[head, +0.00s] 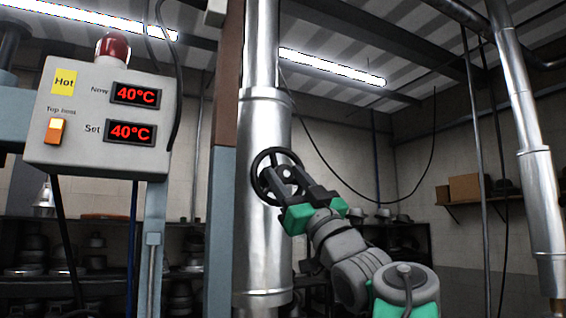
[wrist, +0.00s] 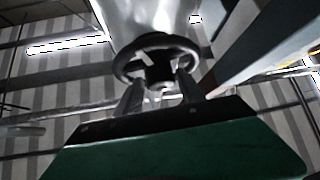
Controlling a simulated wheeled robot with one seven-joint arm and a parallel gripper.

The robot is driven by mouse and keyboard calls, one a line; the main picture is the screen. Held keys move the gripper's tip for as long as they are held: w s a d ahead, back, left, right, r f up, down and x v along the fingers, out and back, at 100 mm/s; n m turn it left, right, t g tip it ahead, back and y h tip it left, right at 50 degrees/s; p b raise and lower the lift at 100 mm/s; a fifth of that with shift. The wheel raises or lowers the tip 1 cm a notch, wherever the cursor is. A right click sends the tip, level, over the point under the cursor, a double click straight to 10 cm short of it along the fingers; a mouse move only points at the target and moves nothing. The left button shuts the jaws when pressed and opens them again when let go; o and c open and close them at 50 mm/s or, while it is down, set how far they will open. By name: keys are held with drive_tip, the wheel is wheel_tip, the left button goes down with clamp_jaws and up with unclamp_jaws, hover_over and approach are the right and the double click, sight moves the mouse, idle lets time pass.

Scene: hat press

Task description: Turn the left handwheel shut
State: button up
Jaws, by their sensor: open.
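A dark spoked handwheel (head: 255,172) sits on the front of the thick silver pipe (head: 262,235) in the head view. It is the only handwheel I can make out. My gripper (head: 284,174) is at the wheel, with two dark fingers apart and pointing at its middle. In the wrist view the wheel rim (wrist: 124,68) is just ahead of the fingers, and its dark hub lies between them. The gripper is open. I cannot tell whether the fingers touch the wheel or reach between its spokes.
A grey control box (head: 90,160) on the left reads 40°C for both Now and Set. A blue-grey post (head: 220,230) stands just left of the pipe. Another silver pipe (head: 543,210) is on the right. Shelves with metal shapes stand behind.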

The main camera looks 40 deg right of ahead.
drive_tip(key=shift+w+r, duration=0.3)
drive_tip(key=shift+r, duration=0.1)
drive_tip(key=shift+f, duration=0.1)
clamp_jaws()
